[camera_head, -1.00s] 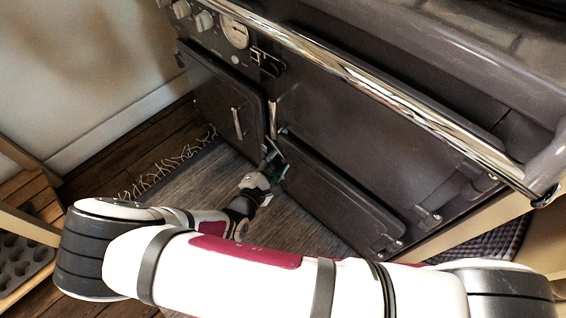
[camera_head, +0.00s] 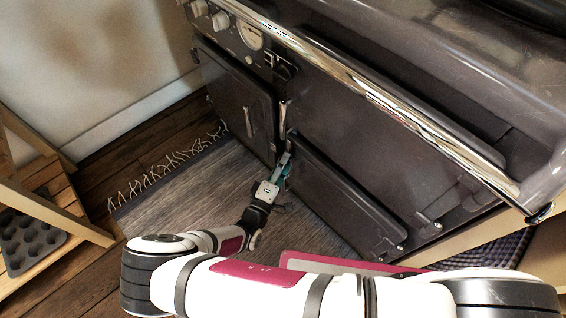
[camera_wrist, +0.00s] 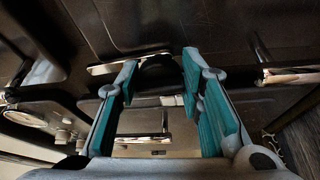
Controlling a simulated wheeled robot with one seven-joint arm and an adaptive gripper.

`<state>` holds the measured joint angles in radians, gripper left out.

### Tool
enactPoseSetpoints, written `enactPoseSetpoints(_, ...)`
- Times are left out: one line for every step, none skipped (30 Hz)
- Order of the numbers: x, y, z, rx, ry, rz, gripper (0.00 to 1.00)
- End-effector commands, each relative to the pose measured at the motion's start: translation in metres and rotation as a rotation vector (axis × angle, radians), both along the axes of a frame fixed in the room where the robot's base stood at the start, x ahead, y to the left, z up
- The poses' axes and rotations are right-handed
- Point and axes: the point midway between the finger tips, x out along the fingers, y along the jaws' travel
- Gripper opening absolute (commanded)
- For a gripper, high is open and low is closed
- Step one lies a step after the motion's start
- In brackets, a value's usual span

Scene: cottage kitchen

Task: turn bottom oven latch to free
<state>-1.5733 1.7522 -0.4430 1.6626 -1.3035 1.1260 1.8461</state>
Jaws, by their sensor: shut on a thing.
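The bottom oven door (camera_head: 335,200) is a low dark panel at the lower part of the range and looks closed. My gripper (camera_head: 284,163) is at the upper left corner of this door, where the bottom oven latch (camera_head: 289,146) is. Only a small bright part of the latch shows there; the fingers cover the rest. In the wrist view my gripper (camera_wrist: 163,82) has teal pads on either side of a dark rounded piece, with bright metal beside it. It is shut on the latch. The exact angle of the latch is hard to tell.
A chrome rail (camera_head: 380,95) crosses the range front above my gripper. A left oven door (camera_head: 235,100) with an upright handle is beside it. A grey fringed rug (camera_head: 185,195) covers the floor. A wooden shelf (camera_head: 45,205) with a muffin tin stands at the left.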

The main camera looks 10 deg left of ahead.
Motion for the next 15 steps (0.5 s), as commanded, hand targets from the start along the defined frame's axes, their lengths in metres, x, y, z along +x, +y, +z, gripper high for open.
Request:
enactPoseSetpoints(-0.0007, -0.0013, -0.0019, 0.015, -0.009, -0.002, 0.00)
enactPoseSetpoints(-0.0006, -0.0012, -0.0019, 0.024, -0.017, -0.002, 0.00)
enactPoseSetpoints(-0.0006, -0.0011, -0.0019, 0.034, -0.025, -0.001, 0.00)
enactPoseSetpoints(-0.0007, -0.0009, -0.0019, 0.041, -0.031, -0.001, 0.00)
enactPoseSetpoints(-0.0006, -0.0008, -0.0019, 0.049, -0.035, -0.002, 0.00)
enactPoseSetpoints(-0.0007, -0.0008, -0.0020, 0.056, -0.041, -0.002, 0.00)
enactPoseSetpoints(-0.0006, -0.0008, -0.0020, 0.060, -0.044, -0.002, 0.00)
enactPoseSetpoints(-0.0007, -0.0009, -0.0020, 0.064, -0.046, -0.003, 0.00)
enactPoseSetpoints(-0.0007, -0.0009, -0.0020, 0.067, -0.049, -0.003, 0.00)
enactPoseSetpoints(-0.0007, -0.0010, -0.0020, 0.070, -0.051, -0.003, 0.00)
enactPoseSetpoints(-0.0007, -0.0010, -0.0020, 0.072, -0.053, -0.003, 0.00)
enactPoseSetpoints(-0.0007, -0.0011, -0.0021, 0.074, -0.054, -0.003, 0.00)
enactPoseSetpoints(-0.0007, -0.0011, -0.0021, 0.075, -0.055, -0.003, 0.00)
enactPoseSetpoints(-0.0007, -0.0011, -0.0021, 0.076, -0.056, -0.003, 0.00)
enactPoseSetpoints(-0.0007, -0.0011, -0.0021, 0.076, -0.056, -0.003, 0.00)
